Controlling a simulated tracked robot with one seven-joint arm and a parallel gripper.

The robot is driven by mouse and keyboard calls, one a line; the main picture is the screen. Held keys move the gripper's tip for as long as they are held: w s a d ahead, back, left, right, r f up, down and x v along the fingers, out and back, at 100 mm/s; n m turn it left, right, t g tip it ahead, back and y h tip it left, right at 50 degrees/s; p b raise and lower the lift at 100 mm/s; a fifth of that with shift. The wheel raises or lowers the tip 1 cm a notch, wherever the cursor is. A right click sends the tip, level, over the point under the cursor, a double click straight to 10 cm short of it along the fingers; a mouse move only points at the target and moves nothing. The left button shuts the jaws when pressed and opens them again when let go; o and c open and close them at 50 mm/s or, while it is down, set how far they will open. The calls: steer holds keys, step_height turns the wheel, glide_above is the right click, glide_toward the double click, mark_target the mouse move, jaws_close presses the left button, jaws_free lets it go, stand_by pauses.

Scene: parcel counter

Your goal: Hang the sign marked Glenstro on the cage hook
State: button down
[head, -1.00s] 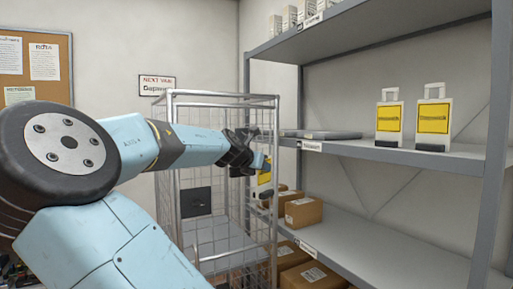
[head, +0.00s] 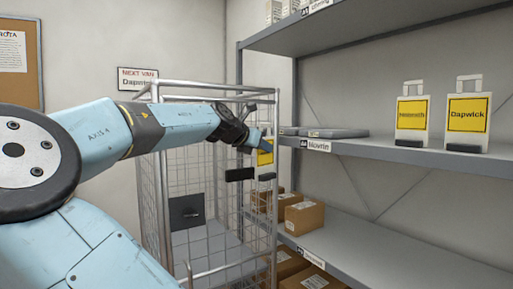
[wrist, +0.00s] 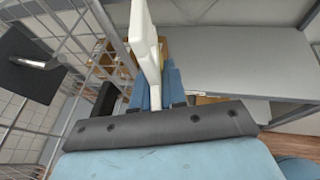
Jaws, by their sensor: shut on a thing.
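My gripper (head: 268,143) is shut on a white sign with a yellow label (head: 265,157), held by the right side of the cage. Its wording cannot be read. In the wrist view the sign (wrist: 147,40) shows edge-on between my blue fingertips (wrist: 157,92). The wire cage (head: 160,150) stands left of the shelves. A dark plate (head: 187,211) on the cage carries a small hook, which shows as a metal peg in the wrist view (wrist: 40,64). The sign is apart from the hook. No visible text reads Glenstro.
Two other signs stand on the middle shelf (head: 380,150): Dapwick (head: 468,115) and one I cannot read surely (head: 412,120). Brown boxes (head: 303,217) sit low beside the cage. A wall notice (head: 138,79) reads NEXT VAN Dapwick. The lower shelf's right part is clear.

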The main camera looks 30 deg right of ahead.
steer(key=shift+w+a, duration=0.25)
steer(key=shift+w, duration=0.3)
steer(key=shift+w+a, duration=0.2)
steer(key=shift+w, duration=0.3)
steer(key=w+f, duration=0.2)
steer(key=w, duration=0.6)
steer(key=shift+w+a, duration=0.2)
steer(key=shift+w, duration=0.1)
stand_by(0.3)
steer(key=shift+f, duration=0.1)
stand_by(0.5)
steer(key=c, duration=1.4)
jaws_free()
steer(key=shift+w+a, duration=0.1)
steer(key=shift+w, duration=0.05)
steer(key=o, duration=0.3)
steer(key=shift+o, duration=0.2)
steer(key=v, duration=1.3)
steer(key=shift+s+a, duration=0.2)
steer(key=shift+a, duration=0.1)
